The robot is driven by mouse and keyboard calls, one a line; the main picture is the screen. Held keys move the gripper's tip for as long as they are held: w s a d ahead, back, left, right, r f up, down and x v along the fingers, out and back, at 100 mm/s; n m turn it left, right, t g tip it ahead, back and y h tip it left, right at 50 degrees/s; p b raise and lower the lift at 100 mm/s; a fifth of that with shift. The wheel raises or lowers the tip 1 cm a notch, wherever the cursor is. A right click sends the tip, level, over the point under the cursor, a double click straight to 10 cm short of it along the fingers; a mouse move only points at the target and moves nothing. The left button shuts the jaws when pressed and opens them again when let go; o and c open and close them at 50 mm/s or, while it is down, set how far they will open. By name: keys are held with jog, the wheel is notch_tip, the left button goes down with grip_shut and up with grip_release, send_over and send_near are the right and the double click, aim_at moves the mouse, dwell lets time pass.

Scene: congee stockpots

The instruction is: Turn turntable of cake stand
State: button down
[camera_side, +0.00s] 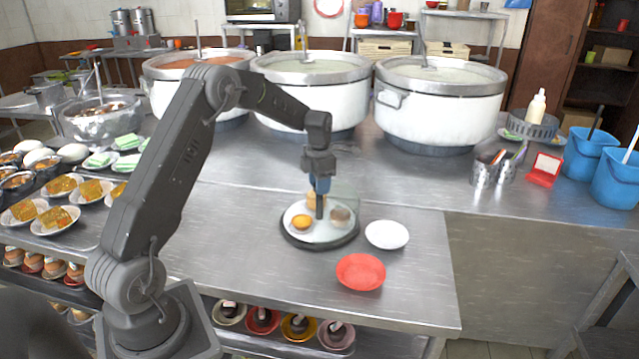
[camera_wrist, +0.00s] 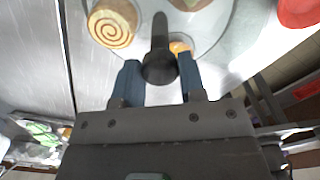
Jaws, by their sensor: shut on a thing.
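The cake stand's round turntable (camera_side: 320,234) has a pale top and a dark rim, and sits on the steel counter. It carries an orange tart (camera_side: 301,222), a brown cake (camera_side: 340,215) and a swirl roll (camera_wrist: 112,23). A dark upright post (camera_side: 319,207) rises from it and shows in the wrist view (camera_wrist: 160,64). My gripper (camera_side: 320,186) points down over the stand; in the wrist view its blue fingers (camera_wrist: 158,72) are on both sides of the post, shut on it. The turntable's underside is hidden.
A white plate (camera_side: 387,235) and a red bowl (camera_side: 361,272) stand right of the cake stand. Three large pots stand behind, the middle one (camera_side: 310,97) nearest in line. Several plated cakes (camera_side: 58,218) lie at left. Counter at right front is clear.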

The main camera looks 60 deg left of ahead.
jog(key=shift+n, duration=3.1)
jog(key=c, duration=0.7)
grip_release()
jog(key=shift+r, duration=0.1)
notch_tip(320, 180, up, 14)
